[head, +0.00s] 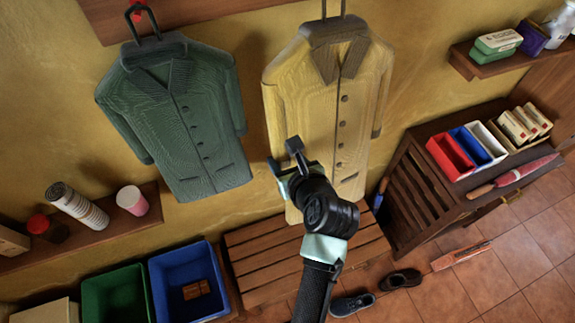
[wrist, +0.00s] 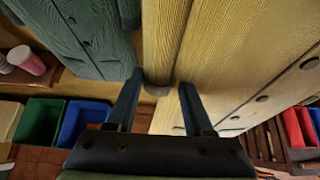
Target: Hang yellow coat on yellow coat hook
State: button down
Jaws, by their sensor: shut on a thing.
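The yellow coat (head: 335,90) is upright on its hanger in front of the wall in the head view. It fills much of the wrist view (wrist: 240,60). My gripper (head: 285,160) is at the coat's left side, at its sleeve. In the wrist view my gripper (wrist: 158,88) has one finger on each side of the sleeve's lower end and is shut on it. The dark hanger loop (head: 333,10) above the collar runs to the top picture edge. The yellow coat hook is not in view, so I cannot tell whether the loop is on it.
A green coat (head: 180,115) hangs by a red hook (head: 138,12), close to the left. A slatted bench (head: 285,260) is below. Blue bin (head: 185,280) and green bin (head: 115,295) are at lower left. A slatted cabinet (head: 425,190) with small boxes stands at right.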

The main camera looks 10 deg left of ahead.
jog(key=w+a+f+b, duration=0.1)
jog(key=w+a+b, duration=0.2)
jog(key=w+a, duration=0.1)
jog(key=shift+w, duration=0.9)
jog(key=shift+f, duration=0.15)
dwell(0.6)
jog(key=shift+c, duration=1)
grip_release()
jog(key=b+v, duration=0.3)
jog(key=v, duration=1)
jog(key=shift+d+f, duration=0.1)
jog(key=shift+d, duration=0.05)
